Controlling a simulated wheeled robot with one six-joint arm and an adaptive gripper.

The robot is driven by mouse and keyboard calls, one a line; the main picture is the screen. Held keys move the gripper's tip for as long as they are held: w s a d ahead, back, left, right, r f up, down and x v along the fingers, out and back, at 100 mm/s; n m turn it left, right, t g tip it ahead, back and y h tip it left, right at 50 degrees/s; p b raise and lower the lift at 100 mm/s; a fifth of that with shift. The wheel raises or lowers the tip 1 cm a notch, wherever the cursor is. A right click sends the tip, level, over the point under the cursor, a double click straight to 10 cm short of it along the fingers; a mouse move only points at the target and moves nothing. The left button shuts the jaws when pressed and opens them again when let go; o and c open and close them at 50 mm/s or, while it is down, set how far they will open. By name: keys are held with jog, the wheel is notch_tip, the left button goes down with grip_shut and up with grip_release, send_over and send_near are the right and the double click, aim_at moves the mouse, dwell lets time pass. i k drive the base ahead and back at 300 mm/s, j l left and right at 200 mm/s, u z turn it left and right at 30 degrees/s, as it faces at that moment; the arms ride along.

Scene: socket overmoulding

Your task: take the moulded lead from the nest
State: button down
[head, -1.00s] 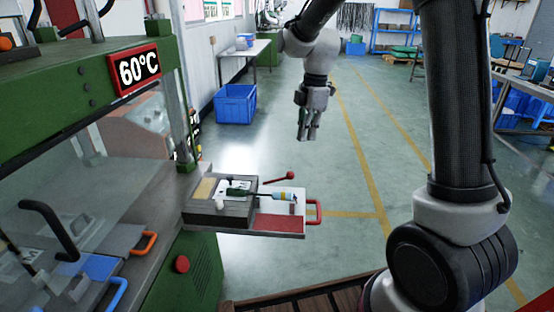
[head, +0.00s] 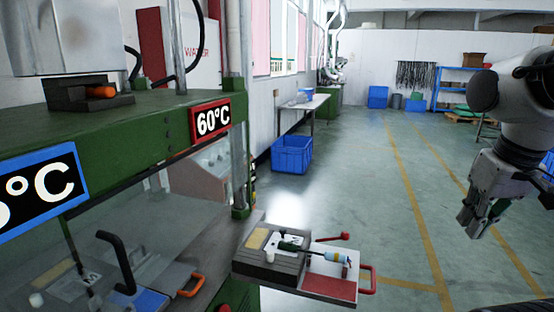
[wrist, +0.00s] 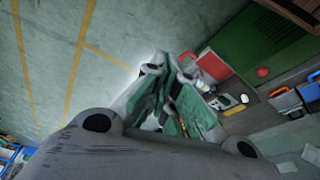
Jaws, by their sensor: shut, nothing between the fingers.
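The moulded lead (head: 313,252) lies in the nest (head: 268,268) on the pulled-out tray at the press's right side. It has a dark green end at the left, a thin dark middle and a pale blue, white and yellow end at the right. My gripper (head: 470,224) hangs in the air at the right of the head view, well to the right of the nest, shut and empty. In the wrist view my fingers (wrist: 172,68) come together, with the nest (wrist: 250,95) beyond them to the right. The fingers may partly cover the lead there.
The green press (head: 120,135) with its 60°C sign stands at the left. The tray has a red pad (head: 333,286), a red handle (head: 373,280) and a red-knobbed lever (head: 345,236). A blue bin (head: 292,155) stands behind. Open floor lies right of the tray.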

aim_at(336, 257)
jog(key=l+u, duration=0.25)
jog(key=u, duration=0.15)
jog(key=k+l+u, duration=0.15)
jog(key=u, duration=0.2)
jog(key=k+l+u, duration=0.1)
jog(key=l+u, duration=0.3)
jog(key=j, duration=0.1)
